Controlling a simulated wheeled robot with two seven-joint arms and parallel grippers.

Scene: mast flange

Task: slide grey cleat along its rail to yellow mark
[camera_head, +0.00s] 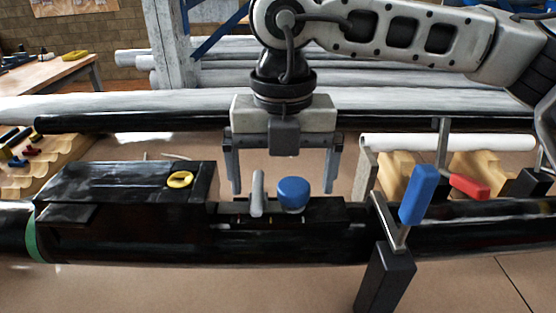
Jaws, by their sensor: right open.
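The grey cleat (257,193) is a short upright grey post on a black rail block (325,213) in the middle of the view. A blue round knob (293,193) stands just to its right on the same block. Small coloured ticks, seemingly including a yellow mark (301,220), show on the block's front face; they are too small to tell apart surely. My right gripper (283,190) is open, pointing down, with its fingers wide apart. In the picture the cleat and knob lie between the fingers; I cannot tell the depth. No contact shows. My left gripper is not in view.
A black box (125,185) with a yellow ring (180,180) on top adjoins the rail at left. A clamp with a blue handle (418,194) stands at right, near a red handle (469,186). Long grey and black tubes (180,105) lie behind.

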